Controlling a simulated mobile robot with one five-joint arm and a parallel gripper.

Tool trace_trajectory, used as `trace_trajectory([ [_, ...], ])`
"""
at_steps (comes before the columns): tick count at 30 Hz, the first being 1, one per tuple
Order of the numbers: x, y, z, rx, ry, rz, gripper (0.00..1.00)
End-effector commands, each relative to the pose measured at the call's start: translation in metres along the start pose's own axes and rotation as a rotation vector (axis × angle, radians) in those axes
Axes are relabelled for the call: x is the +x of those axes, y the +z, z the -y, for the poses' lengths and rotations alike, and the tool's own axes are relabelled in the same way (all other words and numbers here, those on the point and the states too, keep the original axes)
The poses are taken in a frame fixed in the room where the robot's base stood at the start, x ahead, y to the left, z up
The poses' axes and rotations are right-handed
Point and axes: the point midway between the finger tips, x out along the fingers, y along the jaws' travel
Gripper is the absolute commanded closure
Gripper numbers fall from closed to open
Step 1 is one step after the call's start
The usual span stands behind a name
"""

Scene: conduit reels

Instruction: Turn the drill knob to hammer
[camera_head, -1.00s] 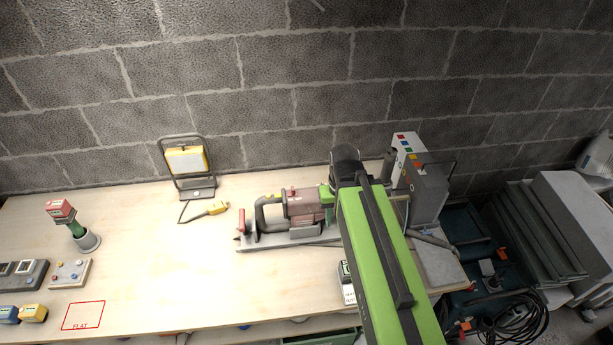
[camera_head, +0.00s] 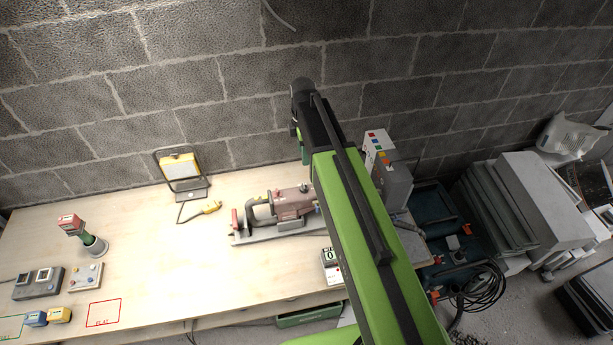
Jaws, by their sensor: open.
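The drill (camera_head: 292,204) is dull red with a dark grey looped handle at its left. It lies on its side in a grey cradle (camera_head: 262,236) on the bench. A small knob-like piece (camera_head: 304,187) shows on top of the drill, but its setting is too small to read. My green arm reaches up from the lower right and covers the drill's right end. My gripper's fingers are not seen; the arm's black upper end stands above and behind the drill, against the wall.
A yellow work lamp (camera_head: 180,168) with a yellow plug (camera_head: 211,206) stands at the back. A small white-and-black box (camera_head: 331,268) is near the front edge. A grey cabinet (camera_head: 396,184) stands at right, behind my arm.

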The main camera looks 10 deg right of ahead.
Motion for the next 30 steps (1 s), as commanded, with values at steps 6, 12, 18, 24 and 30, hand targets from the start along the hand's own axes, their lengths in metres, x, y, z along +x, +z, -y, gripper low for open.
trace_trajectory([
  [6,0.015,0.0,0.001,0.003,0.0,0.0,0.5],
  [12,0.049,0.001,0.001,0.004,0.0,0.0,0.5],
  [18,0.091,0.001,0.001,0.005,0.0,0.0,0.5],
  [24,0.131,0.001,0.001,0.006,0.0,0.0,0.5],
  [30,0.168,0.002,0.001,0.006,0.0,0.0,0.5],
])
